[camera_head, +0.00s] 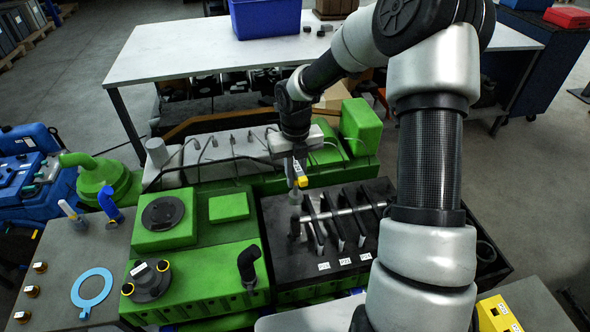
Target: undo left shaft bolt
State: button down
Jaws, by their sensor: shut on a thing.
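My gripper (295,163) is shut on a small tool with a yellow body (301,175). The tool points down, and its grey lower end (294,195) is at the left end of the rocker shaft. The rocker shaft (345,211) is a light rod running across several black rocker arms in the open black top of the engine. The left shaft bolt is hidden under the tool or too small to make out. I cannot tell whether the tool touches it.
The green engine block (208,255) fills the middle. A blue ring (93,288) and several small brass-coloured parts lie on the grey bench at left. A white table (190,55) with a blue bin (264,15) stands behind. A yellow block (497,314) is at lower right.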

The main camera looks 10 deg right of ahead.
aim_at(295, 193)
jog(key=m, duration=0.6)
jog(key=shift+f+m, duration=0.25)
jog(key=shift+m, duration=0.05)
jog(key=shift+f+m+b, duration=0.55)
jog(key=shift+m+b, duration=0.35)
jog(key=shift+m, duration=0.2)
jog(key=shift+f+m+b, duration=0.1)
jog(key=shift+m+b, duration=0.5)
jog(key=shift+m, duration=0.6)
jog(key=m+b, duration=0.1)
jog(key=m, duration=0.3)
jog(key=shift+a+f+m, duration=0.1)
jog(key=shift+m, duration=0.2)
jog(key=m, duration=0.4)
jog(key=shift+f+m+p, duration=0.1)
jog(key=shift+m+p, duration=0.3)
jog(key=shift+f+m+b, duration=0.25)
jog(key=shift+m+b, duration=0.1)
jog(key=shift+m, duration=0.45)
jog(key=shift+f+m, duration=0.15)
jog(key=shift+m, duration=0.75)
jog(key=m, duration=0.7)
jog(key=shift+f+b, duration=0.3)
jog(key=shift+f, duration=0.1)
notch_tip(295, 193, down, 3)
jog(key=shift+f+b, duration=0.1)
jog(key=shift+b, duration=1.15)
